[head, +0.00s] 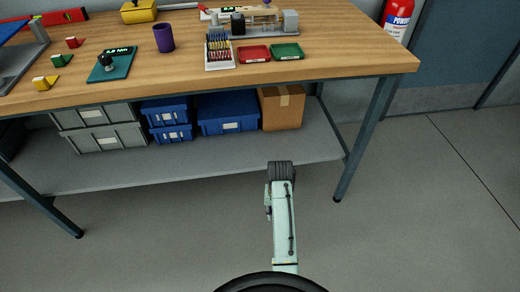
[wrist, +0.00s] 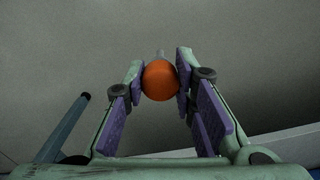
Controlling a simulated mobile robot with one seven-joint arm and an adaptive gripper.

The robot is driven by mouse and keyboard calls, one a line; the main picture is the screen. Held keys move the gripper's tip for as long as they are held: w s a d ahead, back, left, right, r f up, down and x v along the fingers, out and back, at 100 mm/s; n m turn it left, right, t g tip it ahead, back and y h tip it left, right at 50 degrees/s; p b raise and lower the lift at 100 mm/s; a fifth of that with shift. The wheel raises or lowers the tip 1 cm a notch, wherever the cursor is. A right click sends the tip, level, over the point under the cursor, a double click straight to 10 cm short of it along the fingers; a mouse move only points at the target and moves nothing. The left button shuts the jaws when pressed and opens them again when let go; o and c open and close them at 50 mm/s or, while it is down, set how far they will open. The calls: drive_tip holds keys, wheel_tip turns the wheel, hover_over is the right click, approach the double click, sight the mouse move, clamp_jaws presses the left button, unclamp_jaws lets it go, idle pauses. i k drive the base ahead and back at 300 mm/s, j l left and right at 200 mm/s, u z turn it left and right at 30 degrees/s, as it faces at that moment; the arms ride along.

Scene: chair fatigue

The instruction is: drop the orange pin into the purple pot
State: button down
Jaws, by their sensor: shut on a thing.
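The orange pin (wrist: 160,83) is between the fingertips of my gripper (wrist: 161,73) in the wrist view; its round orange end faces the camera, and a small grey part shows behind it. The gripper is shut on it, with a finger pressed on each side. The purple pot (head: 164,38) stands upright on the wooden workbench in the head view, left of the middle. The head view shows my arm in front of the bench, but I cannot make out the gripper or the pin there. The pot is not seen in the wrist view.
The workbench (head: 330,62) holds a teal plate (head: 112,64), a rack of small tools (head: 219,52), and red (head: 254,54) and green (head: 287,51) trays near the pot. The floor on the right is clear.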

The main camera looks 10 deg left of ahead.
sight(168, 50)
drive_tip(key=i+l, duration=0.45)
drive_tip(key=i+l+u, duration=0.1)
drive_tip(key=u, duration=1.05)
